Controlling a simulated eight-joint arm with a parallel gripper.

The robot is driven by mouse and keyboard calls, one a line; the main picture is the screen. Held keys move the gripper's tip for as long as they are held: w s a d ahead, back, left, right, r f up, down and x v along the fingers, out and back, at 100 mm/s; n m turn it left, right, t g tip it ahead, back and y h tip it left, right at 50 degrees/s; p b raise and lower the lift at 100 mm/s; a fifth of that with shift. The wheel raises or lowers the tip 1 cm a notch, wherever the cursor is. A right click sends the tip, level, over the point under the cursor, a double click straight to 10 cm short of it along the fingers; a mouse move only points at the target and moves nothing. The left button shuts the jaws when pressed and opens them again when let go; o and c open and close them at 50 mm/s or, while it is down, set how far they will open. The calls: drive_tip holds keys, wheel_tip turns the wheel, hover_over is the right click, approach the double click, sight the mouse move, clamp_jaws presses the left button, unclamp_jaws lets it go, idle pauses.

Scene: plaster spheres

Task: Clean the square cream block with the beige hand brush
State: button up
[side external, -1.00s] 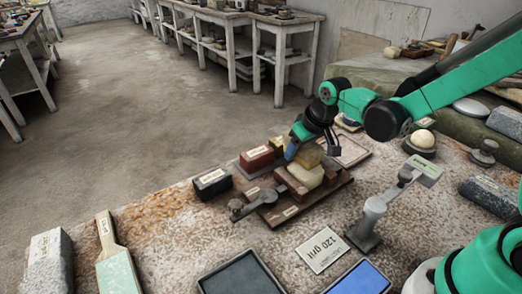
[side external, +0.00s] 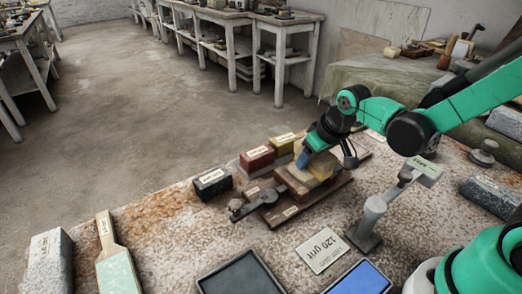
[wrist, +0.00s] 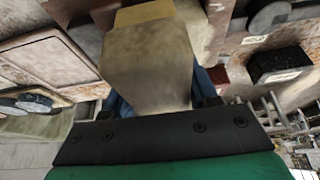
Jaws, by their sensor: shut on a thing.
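The square cream block (side external: 300,176) sits on a brown wooden base near the middle of the bench in the side view, partly covered by my gripper and the brush. My gripper (side external: 306,158), with blue fingertips, is shut on the beige hand brush (side external: 322,166), which is at the block's upper right side. I cannot tell whether the brush touches the block. In the wrist view, the brush (wrist: 150,65) fills the space between the fingers, with a yellowish band at its far end. The block cannot be made out there.
A dark box (side external: 212,184), a red block (side external: 257,159) and an olive block (side external: 285,145) stand left of and behind the base. A metal clamp arm (side external: 240,206) lies at its left, and a grey metal stand (side external: 370,220) rises at its right. A 120 grit card (side external: 320,250) lies in front.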

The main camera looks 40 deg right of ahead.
sight(299, 146)
drive_tip(key=shift+w, duration=2.1)
drive_tip(key=shift+s, duration=0.1)
drive_tip(key=shift+s+r, duration=0.7)
drive_tip(key=shift+s, duration=0.35)
drive_tip(key=shift+f, duration=0.7)
drive_tip(key=shift+s, duration=0.1)
drive_tip(key=shift+s, duration=0.95)
drive_tip(key=shift+w, duration=0.1)
